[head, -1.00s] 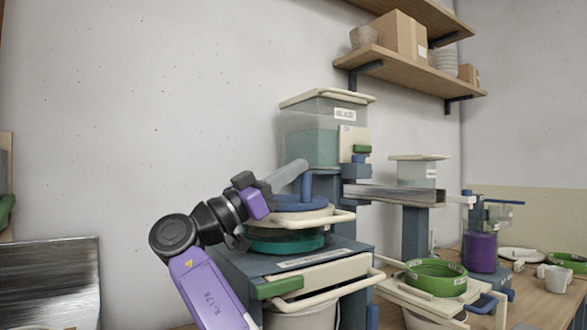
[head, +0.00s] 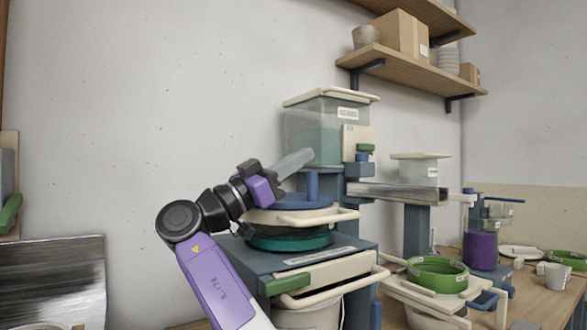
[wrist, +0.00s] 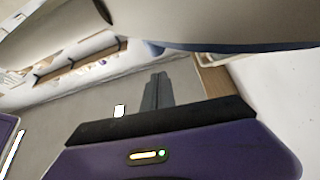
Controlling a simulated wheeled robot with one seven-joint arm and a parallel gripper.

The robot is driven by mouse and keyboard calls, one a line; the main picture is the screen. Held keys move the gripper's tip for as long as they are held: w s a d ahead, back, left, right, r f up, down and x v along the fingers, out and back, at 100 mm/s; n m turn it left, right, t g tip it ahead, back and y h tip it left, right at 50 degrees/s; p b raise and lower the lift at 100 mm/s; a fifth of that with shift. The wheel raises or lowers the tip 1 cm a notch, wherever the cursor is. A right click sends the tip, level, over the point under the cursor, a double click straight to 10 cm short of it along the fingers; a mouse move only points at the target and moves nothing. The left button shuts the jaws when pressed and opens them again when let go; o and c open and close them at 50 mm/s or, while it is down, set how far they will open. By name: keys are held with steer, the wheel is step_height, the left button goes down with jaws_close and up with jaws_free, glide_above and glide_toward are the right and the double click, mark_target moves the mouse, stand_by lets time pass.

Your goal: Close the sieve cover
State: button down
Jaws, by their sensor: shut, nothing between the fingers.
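The sieve cover (head: 290,216) is a cream disc with a blue top, an upright blue knob (head: 312,186) and a cream front handle. It lies flat over the green sieve ring (head: 290,239) on the grey-blue stand. My gripper (head: 308,154) is shut and empty, its grey fingers just above and left of the knob. A gap between fingertips and cover cannot be judged exactly. In the wrist view my shut fingers (wrist: 158,88) point away under a large pale curved surface, probably the cover, along the top.
A clear glaze tank (head: 312,130) stands behind the cover. The stand (head: 350,258) has cream front handles and a bucket (head: 308,314) beneath. A green ring (head: 437,275), a purple jar (head: 481,250) and cups are to the right. Shelves hang above right.

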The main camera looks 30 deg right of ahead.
steer(key=r+v, duration=0.1)
steer(key=v, duration=0.8)
steer(key=shift+s+a, duration=0.15)
steer(key=shift+a, duration=0.5)
steer(key=shift+f, duration=0.1)
